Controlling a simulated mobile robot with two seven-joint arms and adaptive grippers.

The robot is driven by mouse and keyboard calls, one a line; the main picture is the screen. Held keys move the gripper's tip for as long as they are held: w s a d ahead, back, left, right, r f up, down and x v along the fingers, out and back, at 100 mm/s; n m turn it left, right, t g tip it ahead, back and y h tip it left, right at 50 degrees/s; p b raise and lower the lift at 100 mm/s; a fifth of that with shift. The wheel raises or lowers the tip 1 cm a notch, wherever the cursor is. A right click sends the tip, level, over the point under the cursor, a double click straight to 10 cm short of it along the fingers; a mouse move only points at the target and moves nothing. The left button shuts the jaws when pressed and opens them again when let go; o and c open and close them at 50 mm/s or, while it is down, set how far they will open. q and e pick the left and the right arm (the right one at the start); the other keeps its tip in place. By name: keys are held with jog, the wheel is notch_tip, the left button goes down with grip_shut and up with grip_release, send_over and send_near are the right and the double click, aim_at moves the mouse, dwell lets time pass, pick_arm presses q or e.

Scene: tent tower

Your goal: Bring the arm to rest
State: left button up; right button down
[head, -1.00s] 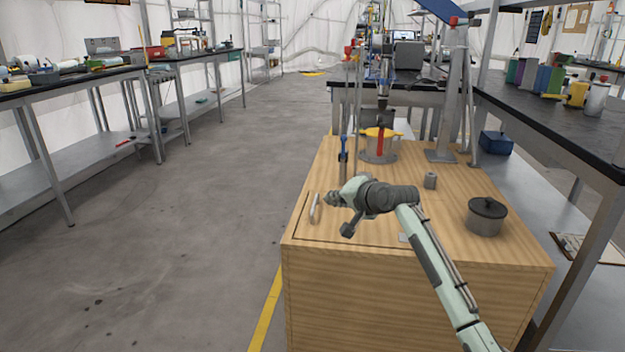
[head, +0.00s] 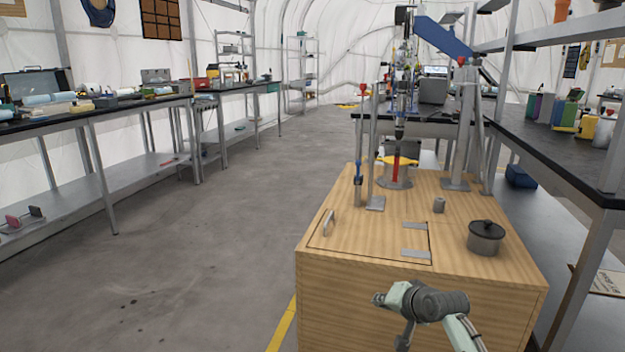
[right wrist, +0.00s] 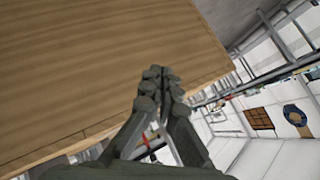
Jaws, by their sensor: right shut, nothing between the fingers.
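My right gripper (head: 379,299) is in front of the wooden cabinet (head: 330,290), near the bottom of the head view. It is off to the near side of the cabinet's top and apart from the things on it. In the right wrist view the fingers (right wrist: 161,75) are together with nothing between them, and the wooden surface shows beyond them. My left gripper is not in view.
Workbenches line both sides. The floor (head: 200,260) left of the cabinet is clear.

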jog(key=s+d+f+n+g+h+p, duration=0.1)
jog(key=s+d+f+n+g, duration=0.15)
jog(key=s+f, duration=0.6)
jog(key=s+d+f+n+g+h, duration=0.1)
jog(key=s+d+f+h, duration=0.15)
jog(key=s+f, duration=0.65)
pick_arm(q)
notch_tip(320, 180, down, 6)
jog(key=p, duration=0.1)
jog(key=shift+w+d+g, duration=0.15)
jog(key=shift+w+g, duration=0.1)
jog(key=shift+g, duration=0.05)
pick_arm(e)
jog(key=s+d+n+g, duration=0.1)
jog(key=s+d, duration=0.2)
jog(key=s, duration=0.8)
jog(key=s+d+n+g+h, duration=0.1)
jog(key=s+d+n+g, duration=0.1)
jog(key=s, duration=0.8)
jog(key=shift+s+d, duration=0.35)
jog(key=shift+d, duration=0.1)
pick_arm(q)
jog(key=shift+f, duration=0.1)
pick_arm(e)
jog(key=shift+n, duration=0.25)
